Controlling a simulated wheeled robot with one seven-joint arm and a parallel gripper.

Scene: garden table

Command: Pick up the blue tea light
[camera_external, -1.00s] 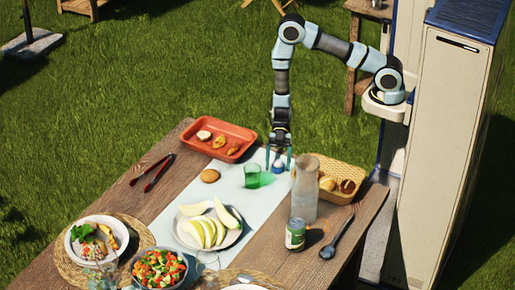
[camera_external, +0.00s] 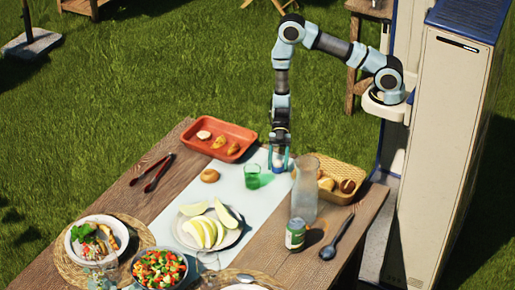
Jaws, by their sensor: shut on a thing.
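The blue tea light (camera_external: 278,166) is a small blue thing on the pale runner (camera_external: 232,185) at the far side of the table. My gripper (camera_external: 278,165) points straight down over it and is shut on it, one finger on each side. The fingers hide part of the tea light. I cannot tell whether it still touches the runner.
A green glass (camera_external: 252,177) stands close to the left of my gripper. A bread basket (camera_external: 342,170) and a glass carafe (camera_external: 304,195) stand to the right. An orange tray (camera_external: 232,133) lies at the upper left. A bread roll (camera_external: 209,175) lies left of the glass.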

